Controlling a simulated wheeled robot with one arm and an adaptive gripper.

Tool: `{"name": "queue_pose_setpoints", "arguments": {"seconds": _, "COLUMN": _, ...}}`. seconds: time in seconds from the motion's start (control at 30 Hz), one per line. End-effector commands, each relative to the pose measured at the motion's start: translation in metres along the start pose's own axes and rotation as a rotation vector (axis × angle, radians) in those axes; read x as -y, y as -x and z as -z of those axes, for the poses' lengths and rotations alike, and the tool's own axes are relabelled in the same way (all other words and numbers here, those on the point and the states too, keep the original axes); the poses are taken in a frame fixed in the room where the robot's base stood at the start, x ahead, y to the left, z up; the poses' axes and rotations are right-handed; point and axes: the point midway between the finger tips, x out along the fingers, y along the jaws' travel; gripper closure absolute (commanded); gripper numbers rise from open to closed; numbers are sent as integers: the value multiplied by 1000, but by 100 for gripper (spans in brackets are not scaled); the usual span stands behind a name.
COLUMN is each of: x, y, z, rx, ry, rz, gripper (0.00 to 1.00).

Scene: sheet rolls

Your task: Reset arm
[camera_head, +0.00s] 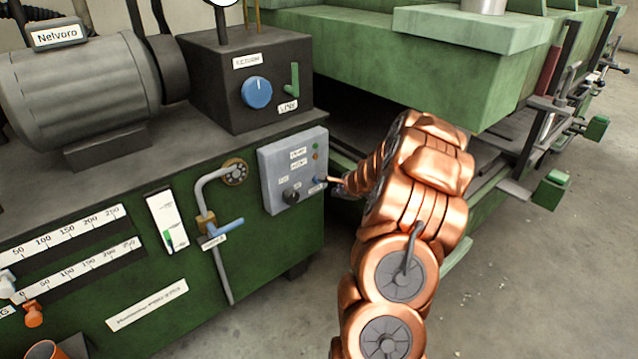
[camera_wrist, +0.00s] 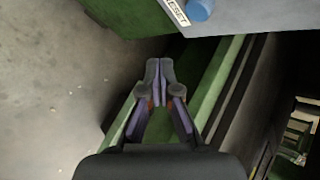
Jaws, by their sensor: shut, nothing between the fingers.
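My copper arm reaches up from the lower right in the head view and bends toward the grey control box (camera_head: 279,152). My gripper (camera_head: 338,184) is at the right edge of that box, beside a small blue knob (camera_head: 317,186), and is small there. In the wrist view my gripper (camera_wrist: 159,72) is shut with its fingertips together and nothing between them. A blue button (camera_wrist: 200,9) with a label reading RESET (camera_wrist: 176,12) shows at the top, apart from the fingertips.
A green machine bench (camera_head: 180,290) carries a grey motor (camera_head: 85,85) and a dark box with a blue dial (camera_head: 257,92). A blue-handled valve (camera_head: 222,230) is on its front. A large green machine (camera_head: 400,70) stands behind my arm. Concrete floor (camera_head: 530,290) is open at right.

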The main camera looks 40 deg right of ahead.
Motion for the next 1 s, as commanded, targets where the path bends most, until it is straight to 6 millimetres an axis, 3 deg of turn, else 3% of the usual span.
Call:
{"name": "queue_pose_setpoints", "arguments": {"seconds": 0.5, "x": 0, "y": 0, "z": 0, "rx": 1, "ry": 1, "rz": -1, "gripper": 100}}
{"name": "queue_pose_setpoints", "arguments": {"seconds": 0.63, "x": 3, "y": 6, "z": -15, "rx": 20, "ry": 26, "rz": -5, "gripper": 100}}
{"name": "queue_pose_setpoints", "arguments": {"seconds": 0.77, "x": 11, "y": 25, "z": -64, "rx": 85, "ry": 120, "rz": -20, "gripper": 100}}
{"name": "queue_pose_setpoints", "arguments": {"seconds": 1.0, "x": 6, "y": 90, "z": -198, "rx": 273, "ry": 406, "rz": -84, "gripper": 100}}
